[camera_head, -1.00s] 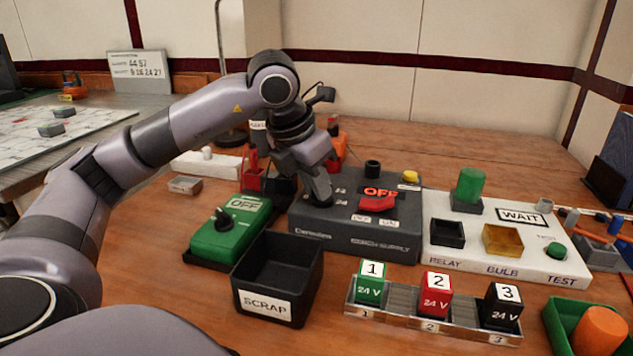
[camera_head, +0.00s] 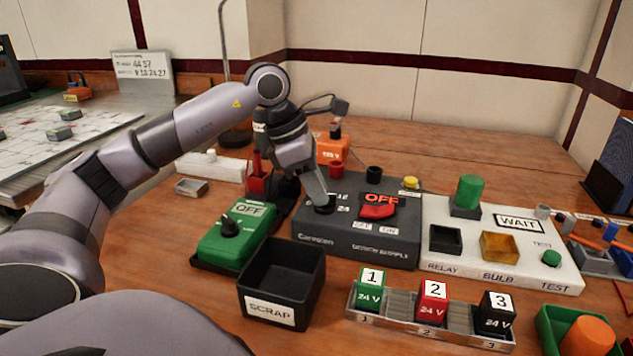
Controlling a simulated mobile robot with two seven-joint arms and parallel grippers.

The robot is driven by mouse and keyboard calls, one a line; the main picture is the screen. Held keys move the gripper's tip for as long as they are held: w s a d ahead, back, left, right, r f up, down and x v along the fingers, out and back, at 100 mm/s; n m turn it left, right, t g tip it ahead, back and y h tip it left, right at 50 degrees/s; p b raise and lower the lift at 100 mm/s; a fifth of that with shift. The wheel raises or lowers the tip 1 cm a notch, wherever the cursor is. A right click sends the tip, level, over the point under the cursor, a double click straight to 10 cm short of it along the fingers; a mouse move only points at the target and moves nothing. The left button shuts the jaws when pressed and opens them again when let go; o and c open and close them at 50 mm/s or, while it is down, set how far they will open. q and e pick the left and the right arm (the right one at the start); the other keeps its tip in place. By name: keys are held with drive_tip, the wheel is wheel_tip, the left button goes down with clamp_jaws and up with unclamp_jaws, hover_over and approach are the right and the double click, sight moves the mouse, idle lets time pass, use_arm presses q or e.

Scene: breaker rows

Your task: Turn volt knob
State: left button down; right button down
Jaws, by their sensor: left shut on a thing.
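The dark grey bench supply (camera_head: 350,238) stands in the middle of the bench. The volt knob (camera_head: 323,208) is a dark round knob on the left of its top face, beside the 12 and 24 marks. My left gripper (camera_head: 322,200) points down at the knob with its fingers shut on it; the fingers hide part of it. Which mark the knob points to cannot be made out. A red switch (camera_head: 378,208) and a lit red OFF display (camera_head: 381,198) sit to the right of the knob. My right gripper is not in view.
A green box marked OFF (camera_head: 232,235) and a black scrap bin (camera_head: 283,270) stand at the near left. A white test board (camera_head: 500,262) is to the right. A tray of numbered 24 V blocks (camera_head: 387,315) lies in front. The bench behind is mostly clear.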

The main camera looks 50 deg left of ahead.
use_arm(q)
drive_tip(key=shift+m, duration=0.3)
drive_tip(key=c, duration=1.1)
unclamp_jaws()
drive_tip(key=shift+c, duration=0.2)
drive_tip(key=p+v, duration=0.2)
drive_tip(key=v, duration=0.5)
drive_tip(key=shift+a, duration=0.1)
